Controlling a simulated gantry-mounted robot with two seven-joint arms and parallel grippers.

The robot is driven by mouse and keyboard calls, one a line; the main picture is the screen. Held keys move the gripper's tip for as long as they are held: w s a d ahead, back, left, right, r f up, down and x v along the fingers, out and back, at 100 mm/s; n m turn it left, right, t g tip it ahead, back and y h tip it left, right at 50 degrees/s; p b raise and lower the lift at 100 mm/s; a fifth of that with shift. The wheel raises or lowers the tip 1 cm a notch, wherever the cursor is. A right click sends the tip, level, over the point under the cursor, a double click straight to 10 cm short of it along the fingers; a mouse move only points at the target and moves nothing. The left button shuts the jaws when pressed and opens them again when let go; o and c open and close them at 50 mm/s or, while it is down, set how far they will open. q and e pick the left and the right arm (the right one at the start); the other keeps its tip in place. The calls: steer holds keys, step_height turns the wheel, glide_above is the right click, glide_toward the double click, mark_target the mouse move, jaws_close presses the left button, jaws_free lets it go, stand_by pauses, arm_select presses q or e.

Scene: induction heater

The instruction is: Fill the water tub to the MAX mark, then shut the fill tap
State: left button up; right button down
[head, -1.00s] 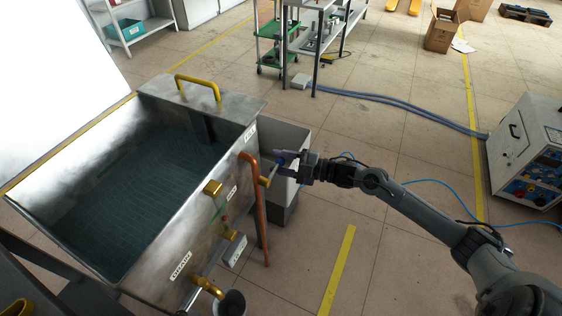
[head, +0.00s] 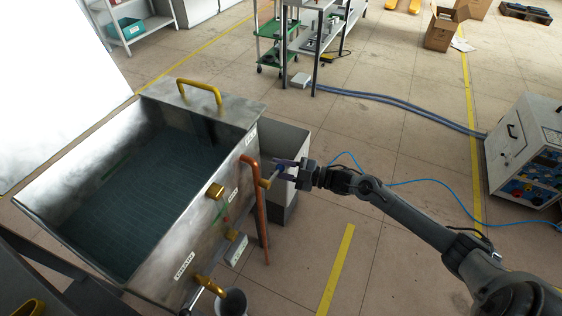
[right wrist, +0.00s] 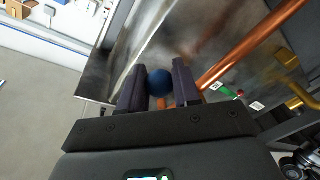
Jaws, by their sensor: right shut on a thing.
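The steel water tub (head: 175,268) stands at left in the head view, with dark greenish water (head: 140,205) over its floor. I cannot read the level against a MAX mark; small labels on the front are too small to read, except DRAIN (head: 184,265). My right gripper (head: 284,168) is at the tub's right end, beside the copper pipe (head: 259,215). In the right wrist view its two fingers are on either side of a round blue knob (right wrist: 159,83), apparently the fill tap's handle, and shut on it. My left gripper is not in view.
A brass drain tap (head: 208,287) and a dark bucket (head: 232,302) are at the tub's lower front. A grey bin (head: 290,140) stands behind the right gripper. A white machine (head: 530,150) is at right, with hoses across the floor.

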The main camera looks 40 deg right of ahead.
steer(key=m+p, duration=0.1)
steer(key=f+m, duration=0.1)
steer(key=shift+a+f+m+t+p, duration=0.1)
steer(key=shift+a+m+t+p, duration=0.2)
steer(key=shift+p, duration=0.1)
steer(key=shift+s+a+f+m, duration=0.15)
steer(key=shift+f+m, duration=0.25)
steer(key=shift+m, duration=0.2)
steer(key=c, duration=1.2)
jaws_free()
steer(key=o, duration=0.4)
steer(key=shift+f, duration=0.15)
steer(key=shift+c, duration=0.2)
